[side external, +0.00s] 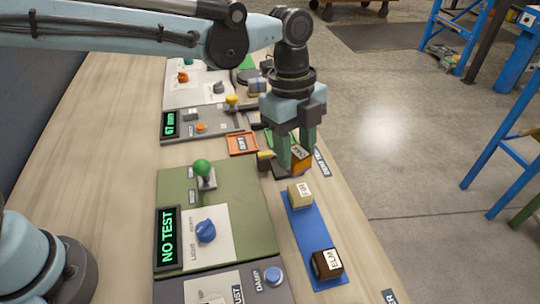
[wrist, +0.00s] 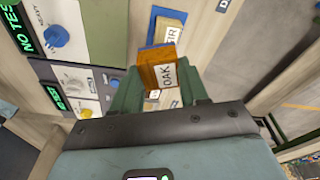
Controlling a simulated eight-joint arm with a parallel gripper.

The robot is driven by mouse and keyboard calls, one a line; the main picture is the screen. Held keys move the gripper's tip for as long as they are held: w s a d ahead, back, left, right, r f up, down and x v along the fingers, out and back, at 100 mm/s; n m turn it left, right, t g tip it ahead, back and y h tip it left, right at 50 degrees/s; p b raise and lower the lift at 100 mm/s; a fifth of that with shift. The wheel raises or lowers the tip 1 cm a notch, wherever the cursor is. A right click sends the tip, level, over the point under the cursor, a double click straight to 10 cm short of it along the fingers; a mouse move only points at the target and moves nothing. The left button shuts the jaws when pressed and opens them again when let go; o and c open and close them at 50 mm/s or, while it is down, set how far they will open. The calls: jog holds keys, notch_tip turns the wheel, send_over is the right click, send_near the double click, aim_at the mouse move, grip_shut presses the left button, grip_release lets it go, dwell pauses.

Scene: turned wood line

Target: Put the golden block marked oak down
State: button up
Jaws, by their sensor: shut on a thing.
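My gripper (side external: 297,156) is shut on the golden block marked OAK (side external: 301,160), pointing down near the far end of the blue strip (side external: 305,228). In the wrist view the golden block (wrist: 158,72) sits between the two green fingers (wrist: 160,88), its white OAK label showing. The fingers hide part of it in the side view. I cannot tell whether its underside touches anything. A pale block (side external: 299,195) with a white label stands on the strip nearby; it also shows in the wrist view (wrist: 168,30). A dark block marked ELM (side external: 326,264) stands at the strip's near end.
An orange tray (side external: 242,144) lies left of my gripper. A green panel (side external: 228,190) with a green-topped lever (side external: 202,168), a blue knob (side external: 205,231) and a display reading NO TEST (side external: 167,238) lies left of the strip. The strip is bare between its two blocks.

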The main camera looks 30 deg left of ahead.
jog(key=w+a+f, duration=0.4)
jog(key=w, duration=0.1)
jog(key=w+a+f, duration=0.1)
jog(key=w+f, duration=0.1)
jog(key=w, duration=0.1)
jog(key=shift+a, duration=0.4)
jog(key=shift+f, duration=2.05)
jog(key=shift+f, duration=0.1)
jog(key=o, duration=1)
jog(key=shift+o, duration=0.2)
